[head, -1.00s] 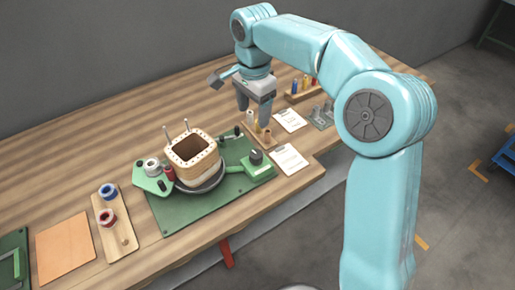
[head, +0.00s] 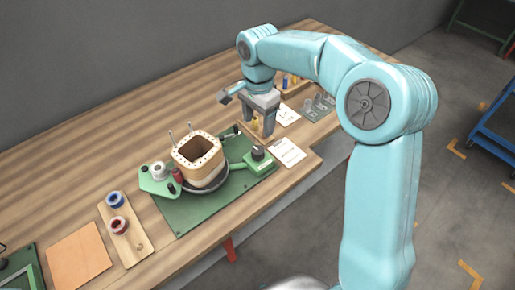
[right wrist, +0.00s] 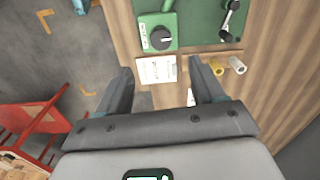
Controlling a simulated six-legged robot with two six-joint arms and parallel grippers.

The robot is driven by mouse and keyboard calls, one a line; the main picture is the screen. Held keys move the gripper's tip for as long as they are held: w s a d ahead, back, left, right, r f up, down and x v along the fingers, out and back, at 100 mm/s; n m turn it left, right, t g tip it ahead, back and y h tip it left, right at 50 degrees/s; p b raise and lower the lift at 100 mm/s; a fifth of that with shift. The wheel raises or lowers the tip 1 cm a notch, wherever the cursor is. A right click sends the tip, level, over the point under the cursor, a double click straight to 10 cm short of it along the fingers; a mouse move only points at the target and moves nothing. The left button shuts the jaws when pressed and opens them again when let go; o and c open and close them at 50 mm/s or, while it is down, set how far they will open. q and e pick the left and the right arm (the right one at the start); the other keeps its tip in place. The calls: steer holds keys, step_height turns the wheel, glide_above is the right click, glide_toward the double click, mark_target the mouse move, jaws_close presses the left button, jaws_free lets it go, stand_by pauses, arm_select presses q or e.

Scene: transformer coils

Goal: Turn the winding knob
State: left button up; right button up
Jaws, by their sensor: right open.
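The winding knob (head: 258,153) is a black round knob on a small green box (head: 248,165) at the right end of the green winding base. In the right wrist view the knob (right wrist: 161,38) shows from above, with a light pointer line, beyond the fingertips. My right gripper (head: 257,127) hangs with its fingers down, behind the knob in the head view and apart from it. Its two fingers (right wrist: 161,70) are spread wide with nothing between them. A square wooden coil former (head: 198,155) stands on the base. My left gripper is not in view.
A white label card (head: 288,152) lies right of the knob box. A wooden tray (head: 127,240) with blue and red spools lies at the left, near an orange sheet (head: 78,258). Bare wood lies behind the base.

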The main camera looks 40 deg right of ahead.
mark_target(258, 150)
steer(key=f, duration=1.1)
steer(key=shift+a+f, duration=0.2)
steer(key=shift+d+f, duration=0.15)
steer(key=shift+f, duration=0.15)
